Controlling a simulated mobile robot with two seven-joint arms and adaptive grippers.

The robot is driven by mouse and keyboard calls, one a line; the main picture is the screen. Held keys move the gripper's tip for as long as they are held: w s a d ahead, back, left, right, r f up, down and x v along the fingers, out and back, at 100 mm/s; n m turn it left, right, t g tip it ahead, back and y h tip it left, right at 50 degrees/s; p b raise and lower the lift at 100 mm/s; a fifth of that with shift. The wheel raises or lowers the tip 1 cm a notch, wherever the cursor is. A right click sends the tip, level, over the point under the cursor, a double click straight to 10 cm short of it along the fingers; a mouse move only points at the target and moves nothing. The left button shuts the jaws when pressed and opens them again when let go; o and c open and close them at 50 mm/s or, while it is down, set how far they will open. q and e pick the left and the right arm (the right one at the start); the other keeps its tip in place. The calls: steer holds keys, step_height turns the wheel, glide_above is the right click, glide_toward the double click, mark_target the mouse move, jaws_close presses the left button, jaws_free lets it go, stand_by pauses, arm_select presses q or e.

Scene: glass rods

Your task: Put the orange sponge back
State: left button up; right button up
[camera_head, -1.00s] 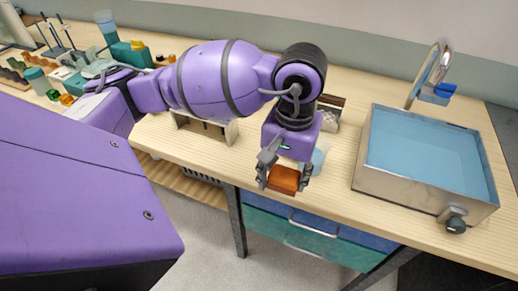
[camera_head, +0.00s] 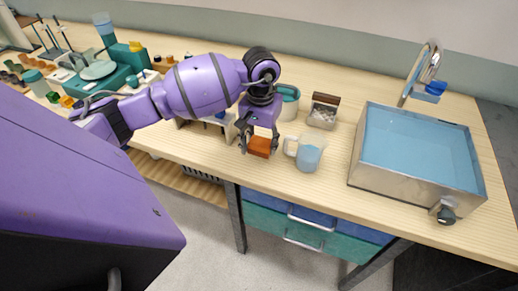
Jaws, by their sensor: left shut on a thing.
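The orange sponge (camera_head: 260,146) is a small orange-brown block in the head view. My left gripper (camera_head: 259,145) is shut on it, with a finger on each side. The sponge is over the wooden bench near its front edge, to the left of a clear jug. I cannot tell whether it touches the bench top. My right gripper does not show.
A jug with bluish liquid (camera_head: 308,154) stands close to the right of the sponge. Behind are a teal-lined pot (camera_head: 289,102) and a small open box (camera_head: 323,112). Lab gear crowds the left.

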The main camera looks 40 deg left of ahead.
mark_target(260, 151)
arm_select(q)
steer(key=shift+w+a+f, duration=0.25)
steer(key=shift+a+f, duration=0.1)
steer(key=shift+f, duration=0.15)
step_height(260, 151, down, 3)
steer(key=shift+r, duration=0.1)
steer(key=shift+f, duration=0.35)
steer(key=o, duration=0.9)
steer(key=shift+r, duration=0.1)
steer(key=shift+o, duration=0.2)
